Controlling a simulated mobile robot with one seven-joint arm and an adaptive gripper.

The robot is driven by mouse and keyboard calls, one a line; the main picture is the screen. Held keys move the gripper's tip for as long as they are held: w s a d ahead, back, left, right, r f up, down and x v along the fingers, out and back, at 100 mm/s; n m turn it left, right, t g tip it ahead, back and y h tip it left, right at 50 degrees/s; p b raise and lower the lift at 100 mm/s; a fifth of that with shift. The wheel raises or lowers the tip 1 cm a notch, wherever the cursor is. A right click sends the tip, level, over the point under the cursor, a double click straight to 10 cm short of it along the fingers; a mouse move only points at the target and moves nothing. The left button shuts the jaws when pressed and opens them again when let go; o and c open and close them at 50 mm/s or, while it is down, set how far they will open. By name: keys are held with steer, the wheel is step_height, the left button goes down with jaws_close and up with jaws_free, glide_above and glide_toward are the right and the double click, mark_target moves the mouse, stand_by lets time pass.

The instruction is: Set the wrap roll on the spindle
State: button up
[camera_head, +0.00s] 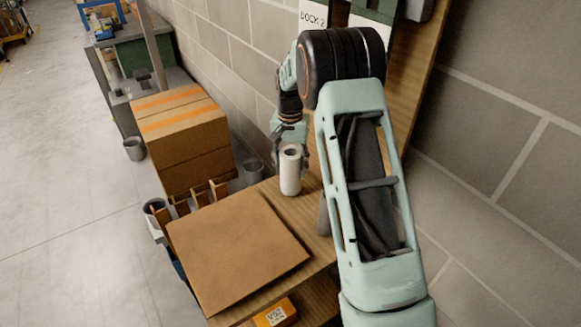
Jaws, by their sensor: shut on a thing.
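The wrap roll (290,174) is a white upright cylinder with a hollow core showing at its top. It is at or just above the wooden bench top (314,228), near its back; I cannot tell whether it touches the wood. My gripper (279,160) is at the roll's left, far side and is shut on it. The fingers are partly hidden behind the roll. I cannot make out a spindle in this view; my arm hides part of the bench.
A flat cardboard sheet (235,250) covers the bench's front left. Stacked cardboard boxes (182,135) stand beyond it, with wooden dividers (200,196) and a grey cup (252,171) nearby. A block wall (225,50) runs behind. The floor (60,200) at left is clear.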

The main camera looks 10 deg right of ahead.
steer(key=shift+f+b, duration=0.35)
steer(key=shift+f, duration=0.15)
stand_by(0.4)
steer(key=o, duration=0.8)
step_height(320, 180, up, 11)
steer(key=p, duration=0.7)
stand_by(0.4)
